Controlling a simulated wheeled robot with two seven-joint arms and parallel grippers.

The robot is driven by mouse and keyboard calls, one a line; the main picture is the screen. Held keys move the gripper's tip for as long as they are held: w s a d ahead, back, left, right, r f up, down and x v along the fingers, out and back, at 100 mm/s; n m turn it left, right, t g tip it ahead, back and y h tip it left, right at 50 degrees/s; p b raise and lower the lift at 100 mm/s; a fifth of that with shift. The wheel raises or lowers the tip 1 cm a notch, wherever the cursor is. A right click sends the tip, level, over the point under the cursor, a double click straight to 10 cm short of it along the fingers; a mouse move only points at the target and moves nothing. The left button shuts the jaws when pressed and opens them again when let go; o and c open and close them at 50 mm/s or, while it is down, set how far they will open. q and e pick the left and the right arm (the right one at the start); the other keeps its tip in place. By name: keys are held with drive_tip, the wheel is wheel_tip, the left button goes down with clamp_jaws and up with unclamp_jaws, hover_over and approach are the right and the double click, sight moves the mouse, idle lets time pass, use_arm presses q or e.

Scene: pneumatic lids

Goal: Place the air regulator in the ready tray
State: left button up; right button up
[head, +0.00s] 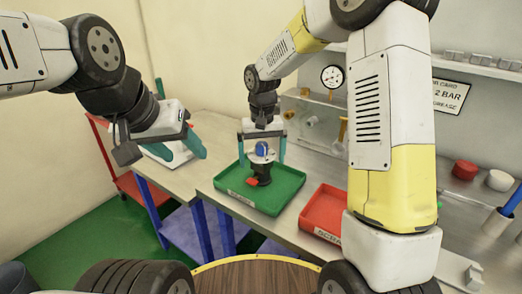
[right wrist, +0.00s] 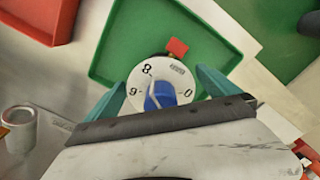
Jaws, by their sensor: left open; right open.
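The air regulator (head: 262,172) stands upright in the green tray (head: 285,202), with a dark body, a blue knob and a small red part at its side. In the right wrist view its white numbered dial and blue knob (right wrist: 162,93) face the camera. My right gripper (head: 262,155) is open, with its teal fingers on either side of the regulator's upper part; whether they touch it is unclear. My left gripper (head: 178,148) is open and empty, off to the left of the tray. The tray's front label is too small to read surely.
A red tray (head: 324,210) sits right of the green one. A wall gauge (head: 332,76), a shelf and a sign are behind. Red (head: 465,170) and white (head: 499,180) round pieces lie at the right. A round wooden top (head: 258,277) is in front.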

wheel_tip(320, 180, up, 12)
drive_tip(key=shift+f, duration=0.25)
drive_tip(key=s+d+r+t+y, duration=0.1)
drive_tip(key=s+d+r+t, duration=0.1)
drive_tip(key=s+d+r, duration=0.3)
drive_tip(key=s+d+r+t, duration=0.1)
drive_tip(key=s+d+r, duration=0.15)
drive_tip(key=s, duration=0.35)
drive_tip(key=s+d+f+t, duration=0.1)
drive_tip(key=s+d, duration=0.1)
drive_tip(key=s, duration=0.3)
drive_tip(key=s+d+f+m+t+y, duration=0.1)
drive_tip(key=s+d+t, duration=0.1)
drive_tip(key=s, duration=0.4)
drive_tip(key=shift+d, duration=0.35)
